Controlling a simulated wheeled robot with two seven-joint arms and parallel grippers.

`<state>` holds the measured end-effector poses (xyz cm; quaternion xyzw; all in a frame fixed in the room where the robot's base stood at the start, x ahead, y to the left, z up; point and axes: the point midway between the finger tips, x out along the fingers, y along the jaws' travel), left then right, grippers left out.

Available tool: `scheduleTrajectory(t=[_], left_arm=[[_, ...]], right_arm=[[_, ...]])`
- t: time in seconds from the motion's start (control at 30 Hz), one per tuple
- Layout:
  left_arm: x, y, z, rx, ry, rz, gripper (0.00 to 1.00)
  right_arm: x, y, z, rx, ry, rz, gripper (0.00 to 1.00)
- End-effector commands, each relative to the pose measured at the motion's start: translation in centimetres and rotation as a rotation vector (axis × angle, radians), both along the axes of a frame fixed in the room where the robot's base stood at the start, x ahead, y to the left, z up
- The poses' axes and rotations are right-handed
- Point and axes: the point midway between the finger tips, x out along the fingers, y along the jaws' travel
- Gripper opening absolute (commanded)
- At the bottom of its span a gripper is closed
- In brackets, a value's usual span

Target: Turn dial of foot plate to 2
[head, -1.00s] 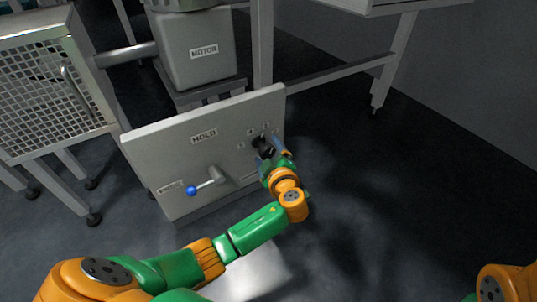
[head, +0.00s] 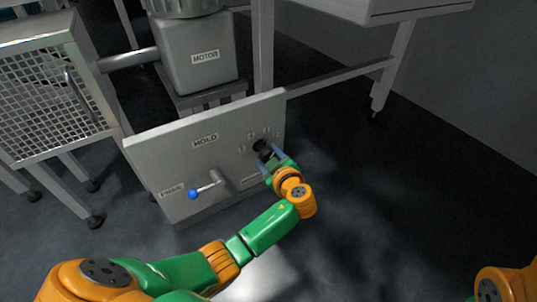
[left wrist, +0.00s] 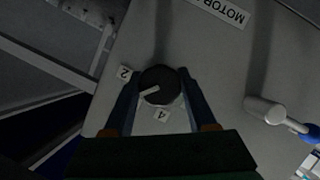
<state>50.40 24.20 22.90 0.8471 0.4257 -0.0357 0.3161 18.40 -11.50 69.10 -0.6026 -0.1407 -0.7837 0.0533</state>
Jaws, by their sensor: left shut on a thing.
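The foot plate is a light grey upright panel (head: 165,155) below the motor. Its black round dial (head: 260,145) is at the upper right, with small number labels around it. In the left wrist view the dial (left wrist: 163,76) has a white pointer mark, aimed at the lower left between the label 2 (left wrist: 124,72) and the label 4 (left wrist: 161,114). My left gripper (head: 270,156) is at the dial. In the wrist view its fingers (left wrist: 160,97) lie on either side of the dial, shut on it. My right gripper is out of view.
A lever with a blue knob (head: 193,194) sticks out of the panel, left of the dial. The motor box (head: 198,60) is behind the panel. A mesh cage (head: 50,110) stands at the left. The dark floor to the right is clear.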

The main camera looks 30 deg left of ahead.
Motion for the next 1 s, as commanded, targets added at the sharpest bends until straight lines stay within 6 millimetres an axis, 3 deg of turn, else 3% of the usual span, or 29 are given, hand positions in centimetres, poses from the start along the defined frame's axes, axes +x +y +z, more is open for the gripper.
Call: scheduleTrajectory(t=[0.5,1.0], left_arm=[[-0.02,-0.04,-0.14,0.212,0.365,0.000,0.01],[-0.04,0.00,-0.08,0.298,0.509,-0.001,0.01]], right_arm=[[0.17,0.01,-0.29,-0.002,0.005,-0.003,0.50],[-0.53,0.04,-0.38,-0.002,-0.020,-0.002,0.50]])
